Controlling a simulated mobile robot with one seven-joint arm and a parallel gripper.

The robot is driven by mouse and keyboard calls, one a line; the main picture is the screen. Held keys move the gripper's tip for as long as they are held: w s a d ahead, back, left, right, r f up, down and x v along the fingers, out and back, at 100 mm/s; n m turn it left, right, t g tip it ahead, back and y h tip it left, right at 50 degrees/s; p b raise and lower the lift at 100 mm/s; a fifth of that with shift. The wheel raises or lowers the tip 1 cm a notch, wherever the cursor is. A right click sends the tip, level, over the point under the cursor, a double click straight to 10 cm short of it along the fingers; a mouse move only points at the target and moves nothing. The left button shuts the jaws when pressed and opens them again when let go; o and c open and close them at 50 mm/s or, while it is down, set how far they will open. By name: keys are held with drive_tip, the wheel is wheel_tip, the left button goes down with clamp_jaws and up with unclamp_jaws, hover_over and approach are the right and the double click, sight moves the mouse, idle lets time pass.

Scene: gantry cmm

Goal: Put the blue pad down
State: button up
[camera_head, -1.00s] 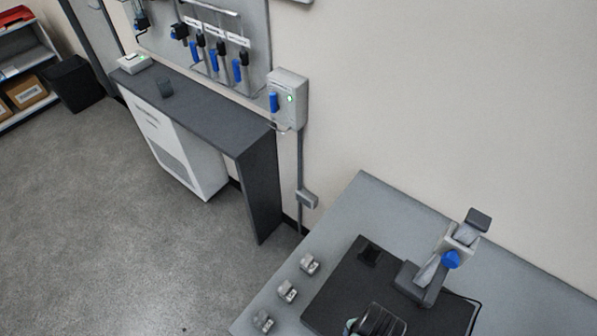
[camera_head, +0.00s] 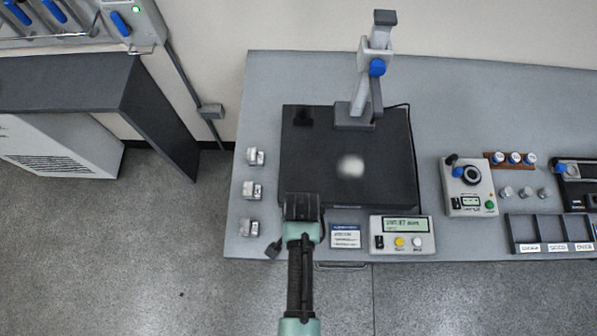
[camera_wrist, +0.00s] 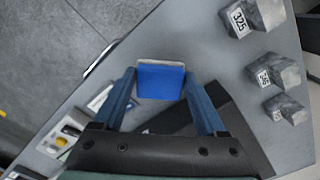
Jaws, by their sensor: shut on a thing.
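The blue pad (camera_wrist: 160,82) is held between the two fingers of my gripper (camera_wrist: 160,90) in the wrist view. Its blue face and a pale far edge show. Grey bench top shows around it, and I cannot tell how high above the bench it is. In the head view my gripper (camera_head: 303,207) is over the front left edge of the black plate (camera_head: 290,150), and the pad is hidden beneath it.
Several numbered metal blocks (camera_head: 252,190) stand left of the plate. A gauge stand (camera_head: 360,100) rises at its back. A card (camera_head: 345,237) and a display box (camera_head: 402,236) lie in front. A dial device (camera_head: 470,188) and a compartment tray (camera_head: 549,231) stand to the right.

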drive_tip(key=shift+f, duration=1.5)
drive_tip(key=shift+f, duration=0.1)
drive_tip(key=shift+f, duration=0.15)
drive_tip(key=o, duration=1.2)
drive_tip(key=shift+o, duration=0.2)
drive_tip(key=shift+r, duration=0.2)
